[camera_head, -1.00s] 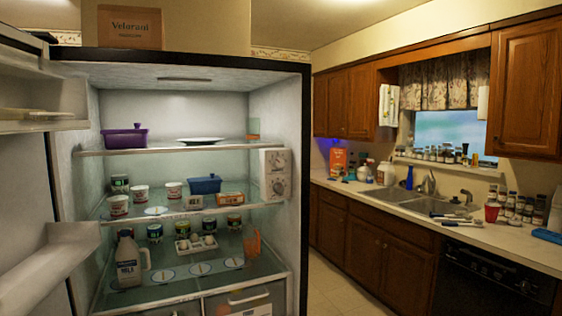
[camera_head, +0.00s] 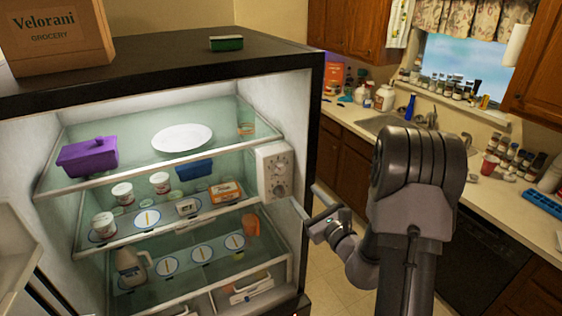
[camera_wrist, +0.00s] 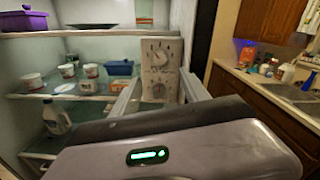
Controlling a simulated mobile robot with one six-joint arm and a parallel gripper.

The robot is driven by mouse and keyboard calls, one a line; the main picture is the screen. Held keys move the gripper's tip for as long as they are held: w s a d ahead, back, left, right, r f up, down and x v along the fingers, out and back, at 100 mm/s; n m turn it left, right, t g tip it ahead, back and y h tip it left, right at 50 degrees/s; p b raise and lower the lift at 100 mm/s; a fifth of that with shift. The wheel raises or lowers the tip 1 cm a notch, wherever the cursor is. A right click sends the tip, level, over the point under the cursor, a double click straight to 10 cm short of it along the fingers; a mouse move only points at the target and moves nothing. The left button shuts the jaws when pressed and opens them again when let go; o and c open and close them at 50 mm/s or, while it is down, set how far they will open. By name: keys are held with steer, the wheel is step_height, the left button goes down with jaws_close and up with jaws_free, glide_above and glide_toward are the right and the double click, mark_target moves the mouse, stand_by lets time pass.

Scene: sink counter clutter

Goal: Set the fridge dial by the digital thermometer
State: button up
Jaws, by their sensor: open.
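The fridge dial panel (camera_head: 275,170) is a pale box with two round knobs on the right inner wall of the open fridge. It also shows in the wrist view, with an upper dial (camera_wrist: 160,53) and a lower dial (camera_wrist: 158,91). A small white device with a grey display, which looks like the digital thermometer (camera_head: 187,207), stands on the middle shelf; its reading is too small to make out. My gripper (camera_head: 313,202) is open and empty, to the right of the panel and apart from it. In the wrist view, its fingers (camera_wrist: 160,92) flank the lower dial from in front.
A purple container (camera_head: 88,158) and white plate (camera_head: 182,138) sit on the upper shelf. White cups, a blue container (camera_head: 194,168) and an orange box (camera_head: 226,191) stand below. A milk jug (camera_head: 131,266) is lower left. The fridge's right side edge (camera_head: 310,160) is near my gripper.

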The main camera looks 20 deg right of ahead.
mark_target(281, 170)
steer(key=w+p, duration=0.1)
steer(key=w, duration=0.3)
steer(key=w+p, duration=0.1)
steer(key=w, duration=0.3)
steer(key=w+p, duration=0.1)
steer(key=w, duration=0.4)
steer(key=shift+a, duration=0.25)
steer(key=shift+w+f, duration=0.15)
steer(key=shift+w, duration=0.4)
steer(key=shift+s, duration=0.1)
steer(key=shift+c, duration=1.3)
jaws_close()
